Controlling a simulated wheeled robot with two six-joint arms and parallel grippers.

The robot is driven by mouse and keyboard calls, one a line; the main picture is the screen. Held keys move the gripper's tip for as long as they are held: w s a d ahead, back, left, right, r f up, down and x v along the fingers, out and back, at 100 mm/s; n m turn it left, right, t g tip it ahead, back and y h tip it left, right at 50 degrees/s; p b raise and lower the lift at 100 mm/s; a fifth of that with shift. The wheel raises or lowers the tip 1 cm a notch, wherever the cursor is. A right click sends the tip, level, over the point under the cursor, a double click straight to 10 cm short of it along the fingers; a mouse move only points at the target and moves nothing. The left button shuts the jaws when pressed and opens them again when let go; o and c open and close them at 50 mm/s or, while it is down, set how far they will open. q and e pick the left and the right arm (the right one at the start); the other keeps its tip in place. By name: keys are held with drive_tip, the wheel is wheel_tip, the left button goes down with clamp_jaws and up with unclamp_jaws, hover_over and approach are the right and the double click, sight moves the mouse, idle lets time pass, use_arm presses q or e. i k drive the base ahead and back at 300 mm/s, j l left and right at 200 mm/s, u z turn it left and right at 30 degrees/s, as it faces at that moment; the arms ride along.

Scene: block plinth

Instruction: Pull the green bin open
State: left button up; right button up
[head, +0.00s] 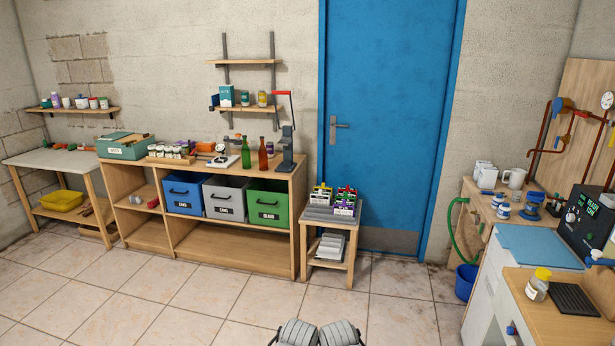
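The green bin (267,206) sits in the wooden workbench (281,258), at the right end of a row of three bins. Its front has a black handle and a dark label that appears to read GLASS. It looks seated in its bay beside the grey bin. Two rounded grey parts at the bottom centre of the head view appear to be mine. I cannot make out any fingertips of my left or right gripper in this view, and nothing touches the green bin.
A blue bin (183,194) and a grey bin (224,199) stand left of the green one. A small stand (331,222) with colourful boxes is just right of the workbench. The tiled floor (190,300) in front is clear. A counter (541,252) stands at the right.

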sight(268, 199)
drive_tip(key=i, duration=3.4)
drive_tip(key=i+u, duration=0.1)
drive_tip(key=u, duration=0.2)
